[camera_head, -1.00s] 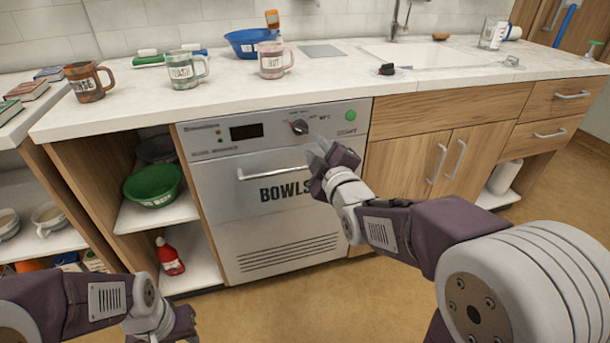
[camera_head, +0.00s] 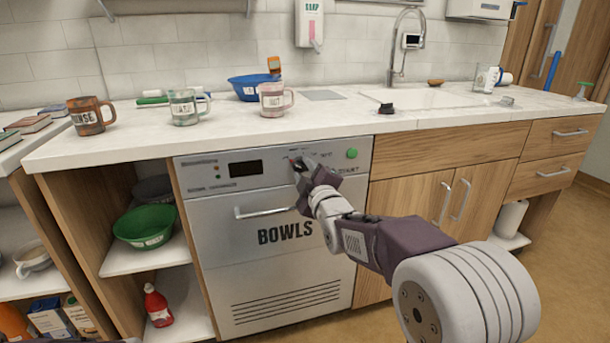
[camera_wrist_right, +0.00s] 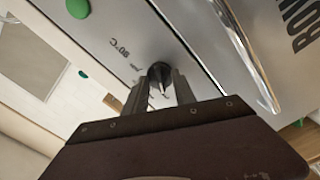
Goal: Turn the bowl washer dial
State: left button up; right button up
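The bowl washer (camera_head: 272,225) is a silver front marked "BOWLS" under the counter. Its dark round dial (camera_head: 297,164) sits on the top panel, between a black display and a green start button (camera_head: 352,153). My right gripper (camera_head: 307,170) is at the dial and partly covers it. In the right wrist view, the dial (camera_wrist_right: 160,72) lies between the tips of the two fingers of my right gripper (camera_wrist_right: 162,84), which stand apart on either side of it. Whether they touch it cannot be told. My left gripper is out of view.
The washer's bar handle (camera_head: 265,213) runs below the panel, close under my right gripper. Mugs and a blue bowl (camera_head: 250,88) stand on the counter (camera_head: 220,133) above. An open shelf at left holds a green bowl (camera_head: 146,220) and a red bottle (camera_head: 157,305).

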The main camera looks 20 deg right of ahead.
jog(key=shift+c, duration=0.3)
grip_shut()
jog(key=m, duration=0.5)
jog(key=shift+m, duration=0.4)
jog(key=m, duration=0.5)
jog(key=shift+f, duration=0.1)
jog(key=m, duration=0.6)
jog(key=shift+m, duration=0.4)
jog(key=m, duration=0.6)
jog(key=shift+a, duration=0.1)
jog(key=shift+m, duration=0.3)
